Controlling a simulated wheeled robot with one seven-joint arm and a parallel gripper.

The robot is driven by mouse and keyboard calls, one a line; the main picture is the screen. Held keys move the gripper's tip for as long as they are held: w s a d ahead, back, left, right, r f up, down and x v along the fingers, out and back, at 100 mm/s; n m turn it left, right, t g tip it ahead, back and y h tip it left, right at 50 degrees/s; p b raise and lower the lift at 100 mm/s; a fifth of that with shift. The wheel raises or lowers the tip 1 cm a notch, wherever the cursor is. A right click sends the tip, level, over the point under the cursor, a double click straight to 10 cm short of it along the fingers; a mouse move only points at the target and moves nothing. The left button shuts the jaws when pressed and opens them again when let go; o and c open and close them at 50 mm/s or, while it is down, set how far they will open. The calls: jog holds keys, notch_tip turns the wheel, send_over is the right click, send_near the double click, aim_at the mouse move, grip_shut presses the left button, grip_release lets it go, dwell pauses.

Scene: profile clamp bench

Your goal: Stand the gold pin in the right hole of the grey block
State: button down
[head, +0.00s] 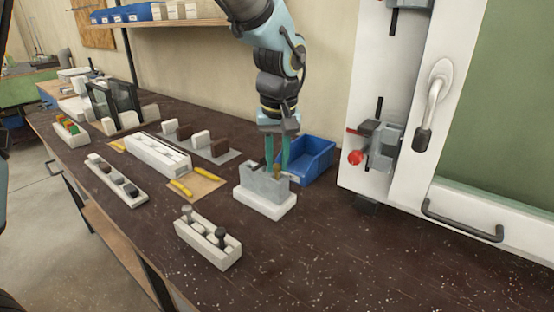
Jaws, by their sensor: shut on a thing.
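The grey block (262,186) stands on a white base near the middle of the bench. My gripper (277,165) points straight down over the right part of the block, its two teal fingers reaching down to about the block's top. It is shut on the gold pin (276,169), a small bit of which shows between the fingertips. The pin's lower end is hidden, so I cannot tell whether it is inside the right hole or just above it. A small dark spot shows at the left of the block's top.
A blue bin (310,158) stands close behind and right of the block. A long white fixture with yellow handles (160,155) lies to the left. A white cabinet (360,165) bounds the right. The front right bench is clear.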

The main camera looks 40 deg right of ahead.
jog(key=shift+f+b, duration=0.3)
jog(key=shift+f, duration=0.25)
jog(key=c, duration=0.7)
grip_release()
jog(key=shift+o, duration=0.2)
jog(key=shift+r, duration=0.2)
jog(key=shift+r+p, duration=3.1)
jog(key=shift+r, duration=0.8)
